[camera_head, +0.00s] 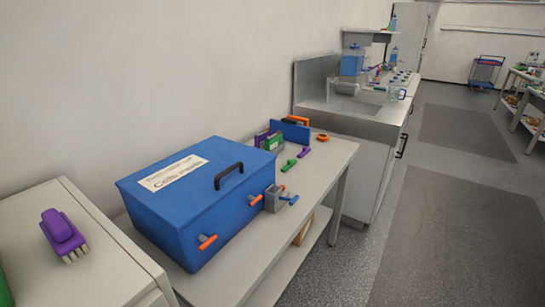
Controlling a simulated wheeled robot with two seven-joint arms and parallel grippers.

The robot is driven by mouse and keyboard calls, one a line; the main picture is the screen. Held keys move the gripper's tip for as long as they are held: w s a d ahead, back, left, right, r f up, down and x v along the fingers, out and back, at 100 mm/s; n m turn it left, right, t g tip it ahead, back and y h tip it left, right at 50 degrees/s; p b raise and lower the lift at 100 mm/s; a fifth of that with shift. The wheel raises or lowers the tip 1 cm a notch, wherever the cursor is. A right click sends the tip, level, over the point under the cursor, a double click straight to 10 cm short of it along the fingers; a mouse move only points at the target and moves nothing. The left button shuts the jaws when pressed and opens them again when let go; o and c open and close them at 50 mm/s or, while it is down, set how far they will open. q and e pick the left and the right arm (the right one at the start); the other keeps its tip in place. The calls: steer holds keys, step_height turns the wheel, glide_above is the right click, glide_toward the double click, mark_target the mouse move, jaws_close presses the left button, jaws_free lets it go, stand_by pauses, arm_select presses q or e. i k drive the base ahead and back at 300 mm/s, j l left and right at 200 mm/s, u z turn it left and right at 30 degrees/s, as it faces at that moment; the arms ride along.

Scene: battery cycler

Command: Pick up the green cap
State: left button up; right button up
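No gripper of mine is in this view. A small green piece (289,165), possibly the green cap, lies flat on the grey table (325,163) right of the blue box. A purple piece (304,152) of similar shape lies just behind it. A green block (273,142) stands upright among purple and grey blocks near the wall. Another green thing (5,290) is cut off at the lower left edge. I cannot tell for certain which green thing is the cap.
A large blue box (200,200) with a black handle and orange latches fills the table's near part. A grey holder (276,198) stands beside it. A purple brush-like thing (63,232) lies on the left cabinet. An orange ring (322,137) lies farther back. Floor at right is open.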

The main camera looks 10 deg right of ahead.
mark_target(291, 164)
steer(key=i+l+u, duration=0.45)
steer(key=l, duration=0.3)
steer(key=i+l+u, duration=0.25)
steer(key=l+u, duration=0.2)
steer(key=l, duration=0.35)
steer(key=i+l+u, duration=0.1)
steer(key=l+u, duration=0.3)
steer(key=l, duration=0.5)
steer(key=l+u, duration=0.45)
steer(key=l, duration=0.45)
steer(key=k+l+u, duration=0.15)
steer(key=l+u, duration=0.3)
steer(key=l, duration=0.5)
